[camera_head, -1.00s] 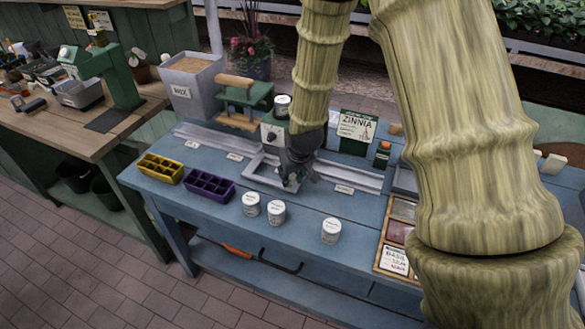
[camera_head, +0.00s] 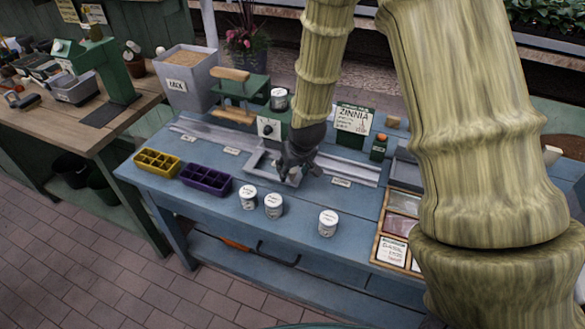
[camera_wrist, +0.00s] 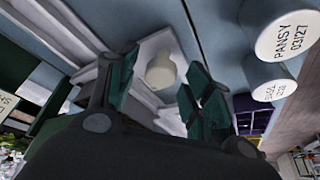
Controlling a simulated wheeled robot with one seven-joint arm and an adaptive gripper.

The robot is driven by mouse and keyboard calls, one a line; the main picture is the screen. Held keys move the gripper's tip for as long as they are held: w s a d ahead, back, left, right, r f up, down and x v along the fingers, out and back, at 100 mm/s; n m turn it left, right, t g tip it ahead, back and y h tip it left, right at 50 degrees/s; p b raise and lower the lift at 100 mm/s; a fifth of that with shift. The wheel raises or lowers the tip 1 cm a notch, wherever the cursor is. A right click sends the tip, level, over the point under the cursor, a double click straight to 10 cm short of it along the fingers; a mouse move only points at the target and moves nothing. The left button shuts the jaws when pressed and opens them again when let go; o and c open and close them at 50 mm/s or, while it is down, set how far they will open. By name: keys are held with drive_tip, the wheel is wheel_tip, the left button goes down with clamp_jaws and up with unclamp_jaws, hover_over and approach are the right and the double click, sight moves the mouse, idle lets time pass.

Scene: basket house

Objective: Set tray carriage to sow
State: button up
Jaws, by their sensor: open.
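The tray carriage (camera_head: 253,160) is a pale grey square frame on the long grey rail (camera_head: 348,168) of the blue bench. It stands between the middle label (camera_head: 232,150) and the right label (camera_head: 341,182); the lettering is too small to read surely. My gripper (camera_head: 297,174) is over the carriage's right side, pointing down, and partly hides it. In the wrist view, my gripper (camera_wrist: 162,88) has its dark green fingers spread. A pale round knob (camera_wrist: 162,72) on the carriage shows between them, with no clear contact visible.
A yellow cell tray (camera_head: 158,163) and a purple cell tray (camera_head: 205,181) lie left of the carriage. Several white pots (camera_head: 273,206) stand along the front. A zinnia sign (camera_head: 353,119), a small bottle (camera_head: 378,148) and a green press-like device (camera_head: 245,97) stand behind the rail.

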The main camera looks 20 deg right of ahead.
drive_tip(key=v, duration=1.2)
drive_tip(key=shift+r, duration=0.1)
idle(0.5)
